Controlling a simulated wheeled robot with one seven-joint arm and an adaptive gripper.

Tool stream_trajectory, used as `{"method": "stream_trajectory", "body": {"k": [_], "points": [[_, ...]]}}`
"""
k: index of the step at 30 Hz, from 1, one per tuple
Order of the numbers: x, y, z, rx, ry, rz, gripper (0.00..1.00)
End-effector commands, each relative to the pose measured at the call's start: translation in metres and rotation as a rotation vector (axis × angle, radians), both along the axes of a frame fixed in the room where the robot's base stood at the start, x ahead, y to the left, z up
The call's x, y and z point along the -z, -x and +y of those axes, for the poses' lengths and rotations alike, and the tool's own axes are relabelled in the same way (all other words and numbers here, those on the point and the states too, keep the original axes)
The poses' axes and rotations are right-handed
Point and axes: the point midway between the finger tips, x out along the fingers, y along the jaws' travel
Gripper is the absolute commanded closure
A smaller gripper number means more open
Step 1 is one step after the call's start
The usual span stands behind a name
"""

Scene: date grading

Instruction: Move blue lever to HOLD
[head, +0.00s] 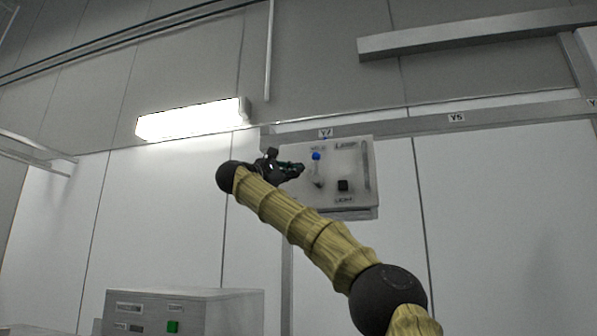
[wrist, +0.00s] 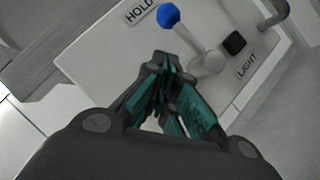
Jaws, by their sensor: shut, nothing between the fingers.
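The blue lever (head: 316,157) is a blue knob on a pale stem, on a white panel box (head: 355,158) on the wall. In the head view the knob points up, close to the small label above it. In the wrist view the blue knob (wrist: 168,16) lies beside the HOLD label (wrist: 139,10), and the stem runs down to a round pale base. My gripper (head: 301,168) is at the left of the lever. In the wrist view my gripper (wrist: 162,62) is shut and empty, with its fingertips just below the stem; whether they touch it is unclear.
A black switch (head: 343,186) with a LIGHT label sits right of the lever. A vertical grey handle (head: 366,164) is at the box's right side. A grey cabinet with a green button (head: 173,327) stands at lower left. The wall right of the box is clear.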

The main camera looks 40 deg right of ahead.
Motion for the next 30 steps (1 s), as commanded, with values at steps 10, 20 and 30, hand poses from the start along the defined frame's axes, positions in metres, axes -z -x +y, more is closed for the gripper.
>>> {"method": "stream_trajectory", "body": {"k": [10, 20, 30], "points": [[0.021, -0.001, 0.054, 0.0, 0.003, 0.0, 1.0], [0.034, 0.001, 0.092, 0.0, 0.001, 0.0, 1.0], [0.036, 0.001, 0.098, 0.002, 0.001, -0.001, 1.0]]}}
